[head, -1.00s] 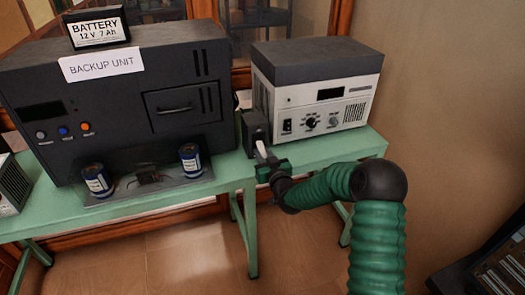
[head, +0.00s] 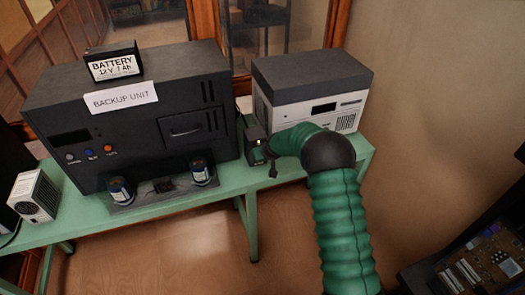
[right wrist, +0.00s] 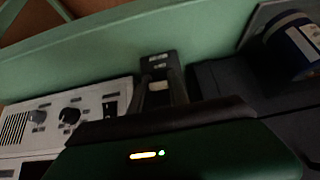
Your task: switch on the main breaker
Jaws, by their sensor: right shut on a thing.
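The main breaker appears to be the small dark box (head: 251,127) on the green table, between the backup unit and the white-fronted unit. In the right wrist view the dark box (right wrist: 157,64) shows at upper centre, with a pale lever (right wrist: 158,87) between my fingers. My right gripper (head: 258,146) is at the front of the box and hides most of it in the head view. In the right wrist view my right gripper (right wrist: 161,90) is shut on the lever. My left gripper is not in view.
The black backup unit (head: 150,125) stands left of the breaker, with a battery (head: 112,62) on top. The white-fronted unit (head: 315,105) stands close on the right.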

